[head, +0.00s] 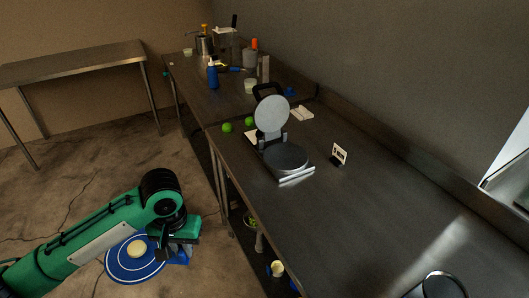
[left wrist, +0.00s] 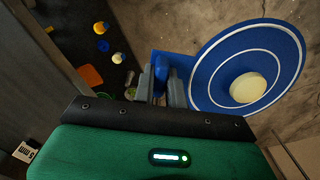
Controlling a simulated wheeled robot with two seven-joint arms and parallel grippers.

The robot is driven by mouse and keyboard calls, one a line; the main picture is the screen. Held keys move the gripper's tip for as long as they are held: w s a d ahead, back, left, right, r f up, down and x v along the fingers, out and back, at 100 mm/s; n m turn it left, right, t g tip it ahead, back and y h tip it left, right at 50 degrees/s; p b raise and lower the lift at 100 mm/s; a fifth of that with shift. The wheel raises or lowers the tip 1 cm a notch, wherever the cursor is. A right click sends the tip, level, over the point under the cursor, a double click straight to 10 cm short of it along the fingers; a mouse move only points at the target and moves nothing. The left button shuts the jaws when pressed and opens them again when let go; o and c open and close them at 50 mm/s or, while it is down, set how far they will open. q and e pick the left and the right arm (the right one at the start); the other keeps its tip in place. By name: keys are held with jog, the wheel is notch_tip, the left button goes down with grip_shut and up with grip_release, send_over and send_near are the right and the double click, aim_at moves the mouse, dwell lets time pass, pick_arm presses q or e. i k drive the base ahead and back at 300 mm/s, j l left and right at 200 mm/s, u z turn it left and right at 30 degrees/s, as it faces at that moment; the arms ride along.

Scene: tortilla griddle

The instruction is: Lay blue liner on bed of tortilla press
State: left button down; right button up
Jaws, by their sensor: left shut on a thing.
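The blue liner (head: 118,262) is a round disc with white rings and a tab at its edge. A pale cream dough ball (head: 137,248) rests at its middle. My left gripper (head: 180,250) is shut on the tab, with the disc out over the floor, left of the counter. In the left wrist view the fingers (left wrist: 160,85) pinch the blue tab, and the liner (left wrist: 212,80) extends to the right. The tortilla press stands open on the counter: its round dark bed (head: 286,158) is bare and its lid (head: 271,116) is raised. My right gripper is not in view.
The steel counter (head: 350,210) is clear in front of the press. Two green limes (head: 227,127) lie left of the press and a small sign (head: 339,153) stands to its right. A blue bottle (head: 212,76) and other containers stand farther back. A shelf with items is below the counter.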

aim_at(280, 157)
jog(key=i+j, duration=0.35)
jog(key=j, duration=0.3)
jog(key=i+j, duration=0.35)
jog(key=j, duration=0.3)
jog(key=z, duration=0.45)
jog(key=j+z, duration=0.2)
jog(key=z, duration=0.2)
jog(key=i+j+z, duration=0.1)
jog(key=z, duration=0.35)
